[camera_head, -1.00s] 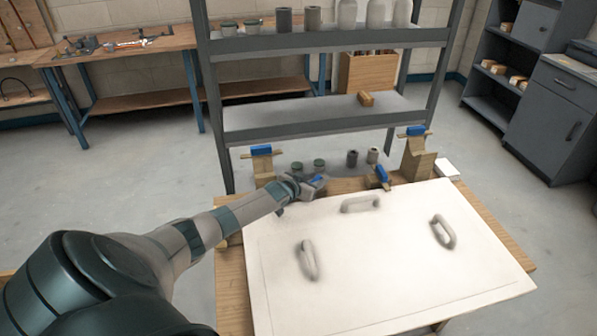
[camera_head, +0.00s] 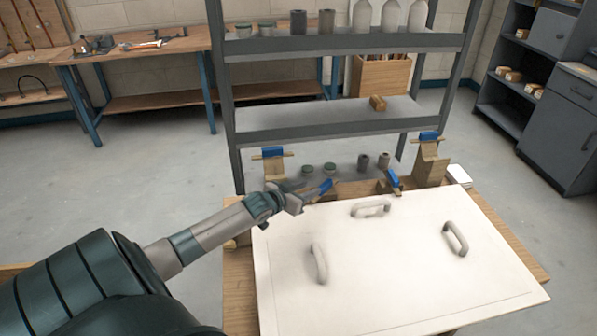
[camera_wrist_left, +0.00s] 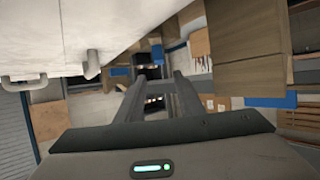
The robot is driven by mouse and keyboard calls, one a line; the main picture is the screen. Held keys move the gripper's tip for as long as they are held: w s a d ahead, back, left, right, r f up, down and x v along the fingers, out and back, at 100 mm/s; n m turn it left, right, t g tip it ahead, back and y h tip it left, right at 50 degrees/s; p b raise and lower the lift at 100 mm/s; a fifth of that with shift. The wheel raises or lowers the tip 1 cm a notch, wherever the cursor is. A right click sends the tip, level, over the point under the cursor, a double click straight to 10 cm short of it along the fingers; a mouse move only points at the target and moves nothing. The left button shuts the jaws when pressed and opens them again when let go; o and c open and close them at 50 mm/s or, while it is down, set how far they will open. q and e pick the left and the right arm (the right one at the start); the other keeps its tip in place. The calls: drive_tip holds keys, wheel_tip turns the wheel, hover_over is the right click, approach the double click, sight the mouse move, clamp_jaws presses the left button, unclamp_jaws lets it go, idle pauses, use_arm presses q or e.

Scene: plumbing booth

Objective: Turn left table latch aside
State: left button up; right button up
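The left table latch (camera_head: 326,187) is a small blue-handled piece at the back left edge of the white panel (camera_head: 380,265) on the wooden table. It lies at a slant. My left gripper (camera_head: 300,201) is just left of it in the head view; whether they touch is not clear. In the left wrist view my left gripper's two dark fingers (camera_wrist_left: 158,92) stand apart with a gap between them. A blue piece (camera_wrist_left: 157,55) shows past the fingertips; which latch it is I cannot tell. A second table latch (camera_head: 393,180) sits farther right. My right gripper is not in view.
The panel carries several grey handles (camera_head: 319,263). Wooden supports with blue tops stand behind at left (camera_head: 274,165) and right (camera_head: 430,160). The left one looms close in the left wrist view (camera_wrist_left: 240,70). Metal shelving (camera_head: 340,128) stands behind the table.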

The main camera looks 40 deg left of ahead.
use_arm(q)
drive_tip(key=shift+b+v, duration=0.3)
drive_tip(key=shift+v, duration=2.05)
